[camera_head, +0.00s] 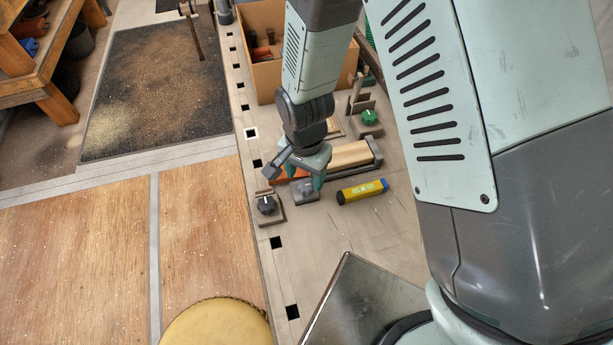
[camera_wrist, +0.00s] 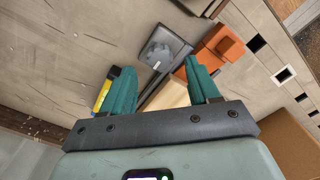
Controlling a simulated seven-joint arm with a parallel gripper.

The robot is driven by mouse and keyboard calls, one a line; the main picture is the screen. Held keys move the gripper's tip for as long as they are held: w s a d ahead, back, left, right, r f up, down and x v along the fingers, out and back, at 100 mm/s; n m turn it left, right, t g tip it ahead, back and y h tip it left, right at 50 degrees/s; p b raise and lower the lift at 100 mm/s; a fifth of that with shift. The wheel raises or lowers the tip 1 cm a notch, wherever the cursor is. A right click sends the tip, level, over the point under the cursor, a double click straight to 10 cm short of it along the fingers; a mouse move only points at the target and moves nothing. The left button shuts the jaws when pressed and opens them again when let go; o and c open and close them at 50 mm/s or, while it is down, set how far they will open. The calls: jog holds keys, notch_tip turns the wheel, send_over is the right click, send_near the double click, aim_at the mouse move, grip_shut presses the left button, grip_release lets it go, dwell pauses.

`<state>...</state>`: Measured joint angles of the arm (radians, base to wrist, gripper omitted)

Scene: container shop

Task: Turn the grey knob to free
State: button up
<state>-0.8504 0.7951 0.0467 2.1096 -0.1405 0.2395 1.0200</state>
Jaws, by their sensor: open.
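The grey knob (camera_head: 306,187) sits on a flat grey base plate on the bench, and my gripper partly covers it in the head view. In the wrist view the grey knob (camera_wrist: 156,53) shows whole, just beyond the fingertips and roughly centred between them. My gripper (camera_head: 297,174) points down over the bench close to the knob. Its teal fingers are spread with nothing between them, as the wrist view (camera_wrist: 159,70) also shows. The fingers look apart from the knob. I cannot read any marking for free.
A black knob (camera_head: 267,204) on a plate stands left of the grey one, and a green knob (camera_head: 370,117) stands behind. A yellow and blue block (camera_head: 362,191) lies to the right. An orange piece (camera_wrist: 221,43) and a wooden block (camera_head: 349,155) are close by. A cardboard box (camera_head: 263,75) stands behind.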

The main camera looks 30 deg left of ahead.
aim_at(305, 185)
jog(key=shift+f, duration=1.65)
jog(key=c, duration=1)
jog(key=shift+c, duration=0.2)
